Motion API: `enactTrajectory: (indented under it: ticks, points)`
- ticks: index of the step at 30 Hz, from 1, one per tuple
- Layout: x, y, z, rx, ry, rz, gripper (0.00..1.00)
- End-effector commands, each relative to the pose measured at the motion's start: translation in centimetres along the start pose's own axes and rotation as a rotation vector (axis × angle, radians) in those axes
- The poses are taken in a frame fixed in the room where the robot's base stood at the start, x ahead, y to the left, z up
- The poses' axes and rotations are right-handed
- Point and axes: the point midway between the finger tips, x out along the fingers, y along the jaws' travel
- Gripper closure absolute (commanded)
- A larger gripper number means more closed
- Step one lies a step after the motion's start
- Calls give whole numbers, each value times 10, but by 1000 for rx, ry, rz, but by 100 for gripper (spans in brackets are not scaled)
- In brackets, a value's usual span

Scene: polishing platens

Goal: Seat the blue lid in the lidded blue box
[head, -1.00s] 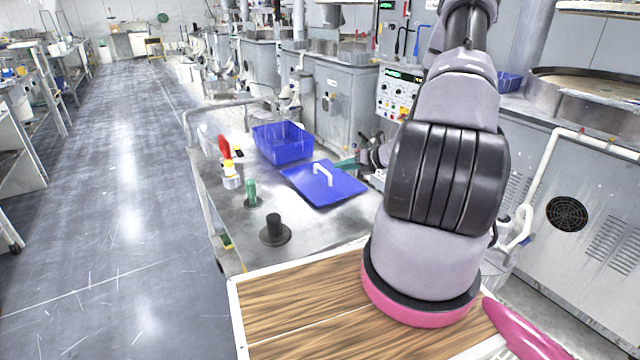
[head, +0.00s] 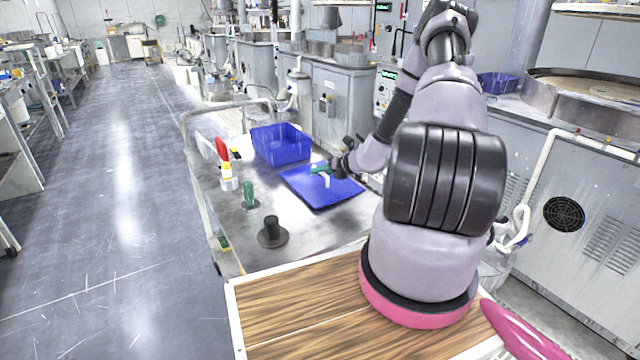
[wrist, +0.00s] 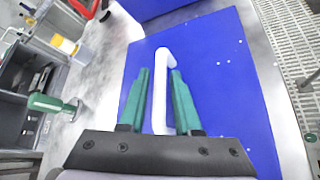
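The blue lid (head: 334,191) lies on the metal cart beside the box, with a white handle standing up from its middle; it also shows in the wrist view (wrist: 228,100). The lidded blue box (head: 282,144) stands open just behind the lid. In the wrist view only a corner of the box (wrist: 150,6) shows at the top. My gripper (head: 320,170) is over the lid. Its green fingers (wrist: 160,78) are open, one on each side of the white handle (wrist: 161,95), with a visible gap on the left. Contact on the right cannot be told.
On the cart top (head: 315,235) stand a green-handled tool (head: 249,194), a dark knobbed disc (head: 272,233) and a bottle with yellow and white parts (head: 228,177). A red-handled item (head: 222,149) is behind the bottle. The cart's rail (head: 226,110) rises at the back.

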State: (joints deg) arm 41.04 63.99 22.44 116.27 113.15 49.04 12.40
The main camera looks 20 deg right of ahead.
Motion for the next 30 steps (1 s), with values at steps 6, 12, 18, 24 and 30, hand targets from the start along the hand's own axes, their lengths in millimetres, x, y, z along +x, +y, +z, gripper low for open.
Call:
enactTrajectory:
  ticks: [6,12,18,24,30]
  points:
    - [0,0,0,0,0,0,100]
    - [0,0,0,0,0,0,100]
    - [-1,0,0,1,0,-1,100]
    - [-1,0,0,1,0,-1,100]
    - [-1,-1,0,1,0,-1,100]
